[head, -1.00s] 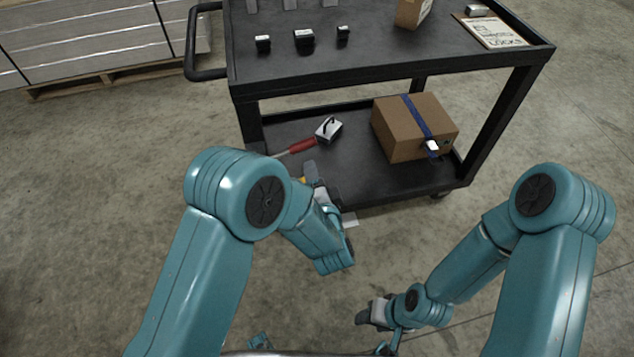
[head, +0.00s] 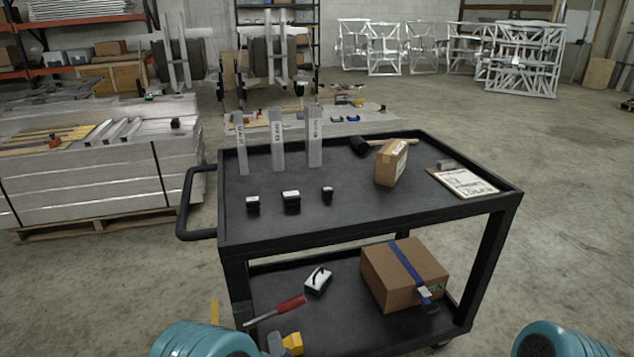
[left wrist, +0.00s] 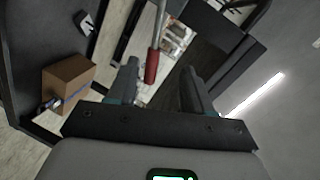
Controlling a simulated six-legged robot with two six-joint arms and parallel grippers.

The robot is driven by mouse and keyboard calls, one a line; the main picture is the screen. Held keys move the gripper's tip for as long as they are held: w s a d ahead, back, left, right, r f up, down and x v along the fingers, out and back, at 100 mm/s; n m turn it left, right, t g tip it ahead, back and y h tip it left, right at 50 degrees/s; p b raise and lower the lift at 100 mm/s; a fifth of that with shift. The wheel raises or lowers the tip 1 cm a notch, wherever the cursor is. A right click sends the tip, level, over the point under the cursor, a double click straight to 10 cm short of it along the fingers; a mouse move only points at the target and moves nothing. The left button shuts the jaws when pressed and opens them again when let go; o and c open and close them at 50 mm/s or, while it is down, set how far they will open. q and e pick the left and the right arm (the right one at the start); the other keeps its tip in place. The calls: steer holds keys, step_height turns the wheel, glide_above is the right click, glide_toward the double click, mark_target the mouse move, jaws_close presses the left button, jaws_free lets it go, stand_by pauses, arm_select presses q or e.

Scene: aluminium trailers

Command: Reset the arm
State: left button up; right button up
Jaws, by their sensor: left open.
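My left gripper shows in the left wrist view (left wrist: 160,88). Its two dark fingers are spread apart and nothing is clamped between them. The red handle (left wrist: 152,66) of a long tool shows beyond the fingers, in the gap between them. The same red-handled tool (head: 290,304) lies on the cart's lower shelf in the head view. Only part of my left gripper shows low in the head view, near that shelf's left end. Teal parts of both my arms show at the bottom edge. My right gripper is out of view.
The black cart (head: 360,225) stands ahead. Its top holds metal bars (head: 277,140), small black blocks (head: 291,202), a small box (head: 391,163) and a clipboard (head: 463,182). A cardboard box (head: 403,274) with a blue strap is below. Pallet stacks stand left; floor at right is open.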

arm_select(q)
steer(key=s+a+f+n+g, duration=0.25)
steer(key=a+f, duration=0.45)
steer(key=a, duration=0.4)
steer(key=s+d+f+n+g+h, duration=0.1)
steer(key=s+f+n+g+h, duration=0.5)
steer(key=s+f, duration=0.45)
steer(key=s+d+n+g+h, duration=0.2)
steer(key=s+d+g, duration=0.1)
steer(key=s, duration=0.3)
steer(key=s+d+n+g+h, duration=0.1)
steer(key=s+d+n+g, duration=0.15)
steer(key=s, duration=0.45)
step_height(320, 180, up, 15)
steer(key=p, duration=1.4)
steer(key=shift+w+d+f+m, duration=0.15)
steer(key=shift+d+m, duration=0.05)
steer(key=shift+m, duration=0.1)
